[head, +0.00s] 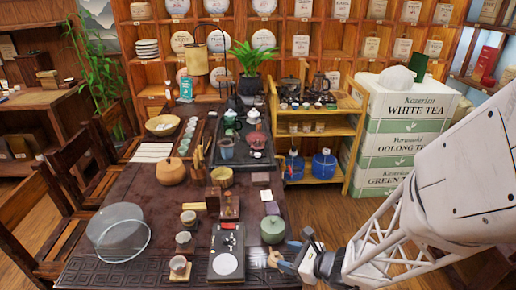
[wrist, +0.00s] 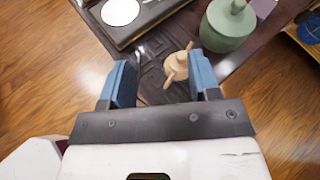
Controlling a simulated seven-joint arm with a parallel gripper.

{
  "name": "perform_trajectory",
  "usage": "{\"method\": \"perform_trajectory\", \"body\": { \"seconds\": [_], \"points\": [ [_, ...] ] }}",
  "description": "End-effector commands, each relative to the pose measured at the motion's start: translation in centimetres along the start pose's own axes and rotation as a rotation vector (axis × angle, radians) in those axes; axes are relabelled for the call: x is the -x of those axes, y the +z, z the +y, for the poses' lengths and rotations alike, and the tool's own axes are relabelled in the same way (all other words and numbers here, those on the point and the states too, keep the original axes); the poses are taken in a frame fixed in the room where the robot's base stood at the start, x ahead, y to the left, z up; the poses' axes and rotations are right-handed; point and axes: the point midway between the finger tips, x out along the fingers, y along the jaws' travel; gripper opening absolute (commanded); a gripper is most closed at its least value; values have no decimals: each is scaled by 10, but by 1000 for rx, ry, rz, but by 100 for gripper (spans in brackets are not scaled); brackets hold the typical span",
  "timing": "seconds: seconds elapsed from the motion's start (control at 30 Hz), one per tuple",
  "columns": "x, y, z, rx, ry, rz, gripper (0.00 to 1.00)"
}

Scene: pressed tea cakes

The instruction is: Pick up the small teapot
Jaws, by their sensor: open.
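A small beige teapot (wrist: 178,66) with a knobbed lid and a side handle or spout stands near the table's edge in the wrist view. In the head view it shows only as a small pale shape (head: 274,258) at the front right corner, beside my gripper. My gripper (head: 288,256) has blue fingers and is open. In the wrist view, the gripper (wrist: 160,76) has its fingers spread with nothing held. The teapot lies ahead of the gap, closer to the right finger, and seems apart from both fingers.
A green lidded jar (head: 272,230) stands just behind the teapot; it also shows in the wrist view (wrist: 228,24). A dark tray with a white disc (head: 226,264) lies to the left. Cups (head: 180,265) and a glass bowl (head: 117,230) stand further left. Wooden floor lies beyond the table edge.

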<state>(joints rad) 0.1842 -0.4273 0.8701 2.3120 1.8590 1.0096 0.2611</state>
Motion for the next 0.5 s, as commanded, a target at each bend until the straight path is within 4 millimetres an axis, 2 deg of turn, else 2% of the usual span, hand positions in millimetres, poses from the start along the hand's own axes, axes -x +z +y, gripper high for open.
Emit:
{"method": "perform_trajectory", "body": {
  "seconds": [0.1,0.2,0.5],
  "points": [
    [-3,-22,-7,-108,-75,-5,56],
    [-4,-34,-10,-169,-120,-8,56],
    [-5,-42,-13,-212,-154,-10,56]
  ]
}}
